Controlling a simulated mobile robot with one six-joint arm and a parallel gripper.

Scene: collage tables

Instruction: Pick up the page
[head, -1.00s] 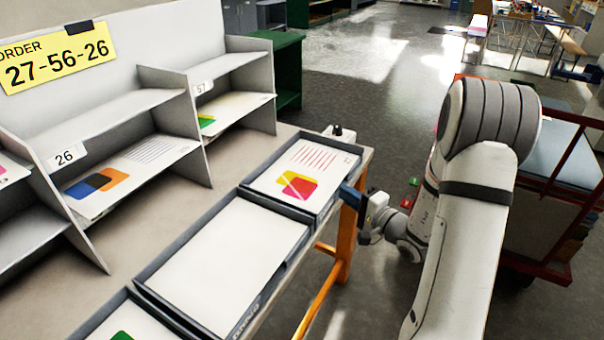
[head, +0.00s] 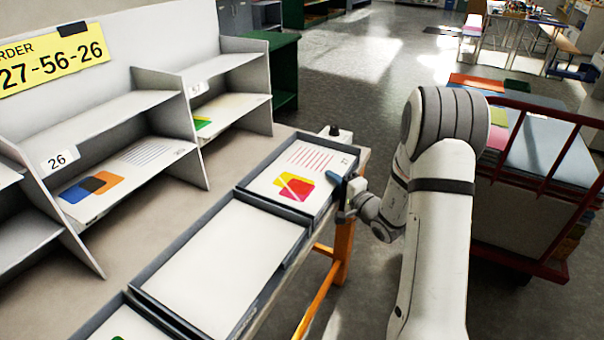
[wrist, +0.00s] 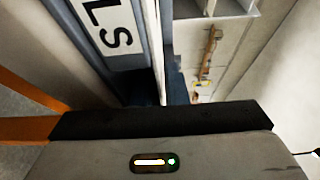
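A white page (head: 300,172) with red lines and a red and yellow shape lies in the far grey tray (head: 250,203). My gripper (head: 333,179) is at this tray's right side. A blue fingertip shows at the page's right edge. In the wrist view my gripper (wrist: 160,92) has dark fingers beside a thin white edge, close to a tray wall marked "LS" (wrist: 108,30). Whether the fingers are open or closed on that edge is hard to tell. The middle tray (head: 180,315) holds a blank white sheet (head: 215,262).
Shelves numbered 26 (head: 58,160) and 57 (head: 197,89) stand along the left, with printed pages on them. A yellow order sign (head: 52,66) reads 27-56-26. A red cart (head: 520,258) stands at the right. A nearer tray (head: 122,300) is partly cut off.

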